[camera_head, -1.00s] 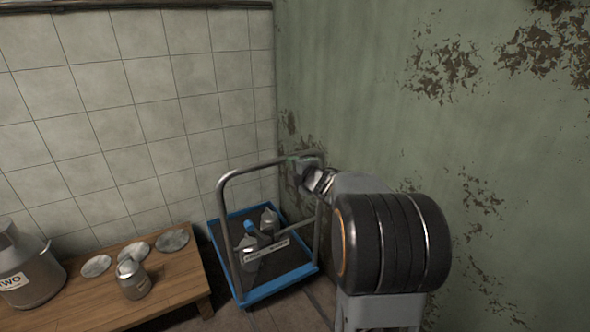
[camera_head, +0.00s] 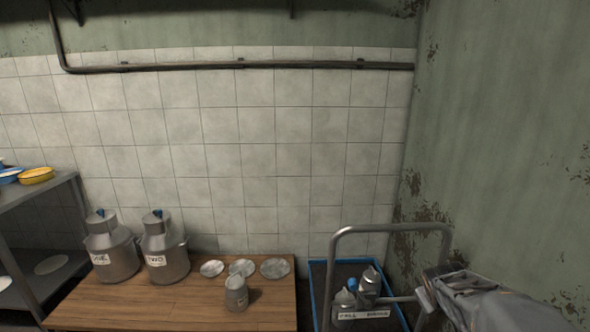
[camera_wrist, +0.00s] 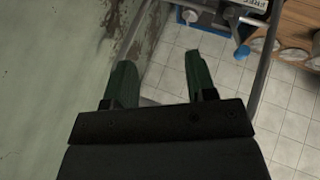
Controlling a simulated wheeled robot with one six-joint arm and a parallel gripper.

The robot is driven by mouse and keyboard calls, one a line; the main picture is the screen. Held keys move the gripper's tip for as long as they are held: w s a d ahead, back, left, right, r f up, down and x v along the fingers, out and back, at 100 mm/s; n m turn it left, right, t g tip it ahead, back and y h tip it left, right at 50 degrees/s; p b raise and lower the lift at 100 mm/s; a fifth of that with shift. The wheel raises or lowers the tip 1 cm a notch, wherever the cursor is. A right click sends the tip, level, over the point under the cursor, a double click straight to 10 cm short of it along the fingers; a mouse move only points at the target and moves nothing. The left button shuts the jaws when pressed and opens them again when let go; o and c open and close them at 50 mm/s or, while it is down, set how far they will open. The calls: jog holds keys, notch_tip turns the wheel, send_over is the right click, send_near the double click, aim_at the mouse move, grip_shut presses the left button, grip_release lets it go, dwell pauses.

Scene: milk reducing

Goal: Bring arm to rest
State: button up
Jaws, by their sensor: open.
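My gripper shows in the camera_wrist view (camera_wrist: 163,78) with its two green fingers spread apart and nothing between them. In the camera_head view my arm (camera_head: 485,305) enters at the lower right, beside the handle of the blue trolley (camera_head: 316,290). I cannot make out the fingers there.
Large cans ONE (camera_head: 113,258) and TWO (camera_head: 165,258) stand on the wooden table (camera_head: 130,315). A small can (camera_head: 236,295) and three round lids are nearby. The trolley carries small cans (camera_head: 370,283). The green wall (camera_head: 510,150) is close on the right.

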jog(key=s+a+r+m+g+y+p, duration=0.1)
jog(key=s+a+r+y+p, duration=0.1)
jog(key=s+a+r+p, duration=0.4)
jog(key=s+a+r+g+y+p, duration=0.1)
jog(key=s+a+r+y+p, duration=0.1)
jog(key=s+a+r+p, duration=0.4)
jog(key=s+a+r, duration=0.1)
jog(key=a+r, duration=0.3)
jog(key=a, duration=0.2)
jog(key=shift+m+y, duration=0.4)
jog(key=shift+c, duration=0.8)
